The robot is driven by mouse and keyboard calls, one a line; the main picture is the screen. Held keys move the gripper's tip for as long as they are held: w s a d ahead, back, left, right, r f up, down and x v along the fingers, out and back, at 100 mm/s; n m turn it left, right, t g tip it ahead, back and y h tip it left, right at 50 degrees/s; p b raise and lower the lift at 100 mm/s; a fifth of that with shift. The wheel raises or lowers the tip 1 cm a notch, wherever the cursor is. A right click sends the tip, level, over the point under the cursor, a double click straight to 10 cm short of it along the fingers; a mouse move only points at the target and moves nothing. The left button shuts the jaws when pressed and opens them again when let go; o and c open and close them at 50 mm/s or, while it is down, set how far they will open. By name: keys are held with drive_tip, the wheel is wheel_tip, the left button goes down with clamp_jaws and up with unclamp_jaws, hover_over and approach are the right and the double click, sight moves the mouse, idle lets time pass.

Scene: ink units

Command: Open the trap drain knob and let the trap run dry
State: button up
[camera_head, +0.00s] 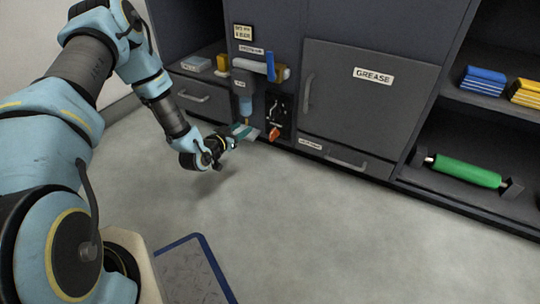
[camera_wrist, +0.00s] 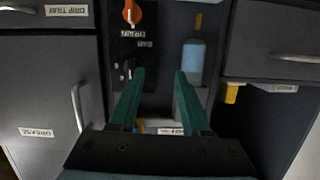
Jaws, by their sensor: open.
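The trap is a grey body (camera_head: 243,83) with a translucent blue bowl (camera_head: 246,105) hanging under it, in the recess left of the GREASE door. A small brass-coloured piece at the bowl's bottom, apparently the drain knob (camera_wrist: 198,21), shows in the wrist view, where the cabinet appears upside down. The blue bowl (camera_wrist: 194,57) shows there too, beyond the right finger. My gripper (camera_head: 246,131) is low in front of the recess, teal fingers apart. In the wrist view my gripper (camera_wrist: 160,73) is open and empty, apart from the knob. Whether liquid is in the bowl is unclear.
An orange knob (camera_head: 275,133) and a black dial (camera_wrist: 127,68) sit on the panel beside the trap. A blue lever (camera_head: 270,66) is above. The GREASE door (camera_head: 350,100) and drawer (camera_head: 345,157) are shut. Floor is otherwise clear.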

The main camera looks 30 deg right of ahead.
sight(271, 137)
drive_tip(key=s+d+f+t+h+b, duration=0.1)
drive_tip(key=s+f+b, duration=0.15)
drive_tip(key=f, duration=0.25)
drive_tip(key=s+d+f+h+b, duration=0.2)
drive_tip(key=f+b, duration=0.1)
drive_tip(key=f, duration=0.2)
drive_tip(key=b+x, duration=0.4)
drive_tip(key=x, duration=0.5)
drive_tip(key=shift+w+d+f+b, duration=0.15)
drive_tip(key=shift+f+b, duration=0.05)
drive_tip(key=shift+b, duration=0.15)
drive_tip(key=shift+w+d+r, duration=0.15)
drive_tip(key=shift+w+d, duration=0.1)
drive_tip(key=shift+d, duration=0.25)
clamp_jaws()
